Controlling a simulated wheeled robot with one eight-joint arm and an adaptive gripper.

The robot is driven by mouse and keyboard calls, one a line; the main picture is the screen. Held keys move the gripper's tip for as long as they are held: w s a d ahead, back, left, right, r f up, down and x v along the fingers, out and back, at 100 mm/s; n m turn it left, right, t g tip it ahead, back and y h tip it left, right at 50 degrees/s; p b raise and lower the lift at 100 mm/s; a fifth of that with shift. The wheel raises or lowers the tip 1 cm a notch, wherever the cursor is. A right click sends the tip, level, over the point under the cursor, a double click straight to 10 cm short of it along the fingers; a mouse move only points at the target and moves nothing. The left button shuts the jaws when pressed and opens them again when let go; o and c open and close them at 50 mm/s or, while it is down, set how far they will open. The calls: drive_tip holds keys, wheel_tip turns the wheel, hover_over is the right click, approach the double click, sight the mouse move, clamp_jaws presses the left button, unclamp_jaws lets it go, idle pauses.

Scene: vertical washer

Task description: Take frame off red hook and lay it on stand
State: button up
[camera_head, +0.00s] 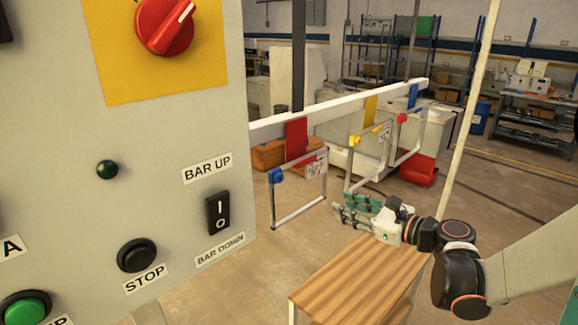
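The red hook (296,137) is a red plate on the white bar (345,103). A grey rectangular frame with a blue corner piece (276,175) hangs below it, upright; its exact contact with the hook is too small to make out. The stand, a table with a wooden slatted top (362,275), is at the lower middle, with its visible top bare. My gripper (347,209) has green fingers that look spread, with nothing seen between them. It is right of the hanging frame, apart from it, and beyond and above the stand's far edge in the picture.
A yellow hook (370,106) and a blue hook (413,95) hold more frames further along the bar. A control panel (150,215) with a BAR UP/BAR DOWN switch (218,212) fills the left side. A pale pole (470,110) stands at right. Floor around the stand looks clear.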

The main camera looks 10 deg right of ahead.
drive_tip(key=d+r+m+t+y+p, duration=0.1)
drive_tip(key=d+r+m, duration=0.2)
drive_tip(key=d, duration=0.1)
hover_over(324, 196)
drive_tip(key=shift+w+r, duration=0.25)
drive_tip(key=shift+w, duration=0.1)
drive_tip(key=shift+s, duration=0.1)
clamp_jaws()
